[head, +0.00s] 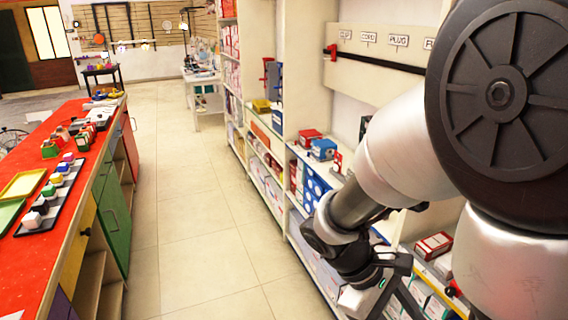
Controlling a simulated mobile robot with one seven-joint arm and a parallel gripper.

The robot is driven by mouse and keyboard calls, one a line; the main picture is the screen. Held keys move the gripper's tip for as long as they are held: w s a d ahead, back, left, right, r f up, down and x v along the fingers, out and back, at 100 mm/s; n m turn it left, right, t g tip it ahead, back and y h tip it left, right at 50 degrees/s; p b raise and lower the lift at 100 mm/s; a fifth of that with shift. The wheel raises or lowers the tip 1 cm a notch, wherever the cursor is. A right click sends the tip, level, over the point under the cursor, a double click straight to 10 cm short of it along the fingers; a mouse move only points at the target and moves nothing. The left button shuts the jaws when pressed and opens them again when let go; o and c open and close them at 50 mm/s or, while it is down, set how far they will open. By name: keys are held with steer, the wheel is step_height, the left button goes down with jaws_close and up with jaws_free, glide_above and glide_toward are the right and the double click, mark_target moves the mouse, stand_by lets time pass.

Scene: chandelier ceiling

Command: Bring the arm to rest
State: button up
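My arm comes in from the right edge of the head view, its large dark joint close to the camera. It reaches down and left in front of the shelf unit (279,62). My gripper (378,296) is at the arm's lower end, beside the shelves on the right. Its fingers are dark and seen partly from behind. A small pale piece shows by them, and I cannot tell whether it is held or lies behind. The finger opening is not clear.
Boxes fill the shelves, including a red-and-white box (434,245) near my arm. A labelled panel (400,62) hangs above. A red-topped counter (62,230) with trays and small blocks runs along the left. The tiled aisle (190,220) between is clear.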

steer(key=a+r+m+t+y+p, duration=0.2)
steer(key=r+p, duration=0.2)
steer(key=r, duration=0.5)
steer(key=s+a+r+m+t+y+p, duration=0.1)
steer(key=a+r+m+t+y+p, duration=0.1)
steer(key=r, duration=0.7)
steer(key=a+r+m+t+y+p, duration=0.3)
steer(key=r+p, duration=0.3)
steer(key=r, duration=0.3)
steer(key=shift+s+a+m+t+p, duration=0.15)
steer(key=shift+a+m+t+p, duration=0.2)
steer(key=shift+a+m+t, duration=0.2)
